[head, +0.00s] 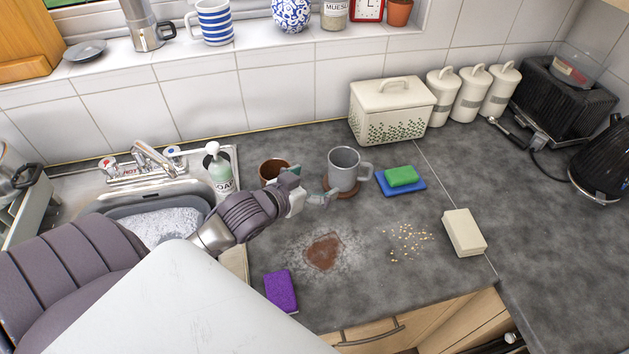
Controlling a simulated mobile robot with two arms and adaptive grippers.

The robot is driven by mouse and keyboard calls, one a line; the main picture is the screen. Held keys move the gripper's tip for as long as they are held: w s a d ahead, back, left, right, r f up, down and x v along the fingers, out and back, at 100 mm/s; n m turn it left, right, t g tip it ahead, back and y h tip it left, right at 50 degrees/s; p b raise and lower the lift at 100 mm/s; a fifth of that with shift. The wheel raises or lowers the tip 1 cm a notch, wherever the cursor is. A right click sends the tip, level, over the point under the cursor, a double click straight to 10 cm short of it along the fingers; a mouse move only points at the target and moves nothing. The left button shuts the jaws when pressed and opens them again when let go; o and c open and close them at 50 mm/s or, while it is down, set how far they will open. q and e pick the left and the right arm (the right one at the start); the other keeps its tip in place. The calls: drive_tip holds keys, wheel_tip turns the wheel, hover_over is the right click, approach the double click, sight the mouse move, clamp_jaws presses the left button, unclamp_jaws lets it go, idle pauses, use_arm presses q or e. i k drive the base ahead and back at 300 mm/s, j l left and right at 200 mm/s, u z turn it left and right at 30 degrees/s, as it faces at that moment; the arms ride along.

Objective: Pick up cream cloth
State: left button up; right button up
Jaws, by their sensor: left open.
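A beige, cloth-like piece (235,262) lies at the counter's front edge beside the sink, mostly hidden behind my left arm. A cream rectangular block (464,232) lies on the right part of the counter; I cannot tell whether it is a folded cloth or a sponge. My left gripper (312,188) is open, over the counter between the brown pot and the grey mug, apart from both cream things. I cannot tell whether it touches the mug. My right gripper is not in view.
A grey mug (344,170) stands on a brown coaster. A brown pot (274,171) and a soap bottle (220,170) stand left of it. A green sponge (401,176) lies on a blue one (415,188). A brown spill (324,252), crumbs (408,240) and a purple sponge (281,290) lie in front.

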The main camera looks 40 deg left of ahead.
sight(467, 238)
drive_tip(key=k+l, duration=1.2)
drive_tip(key=k, duration=0.05)
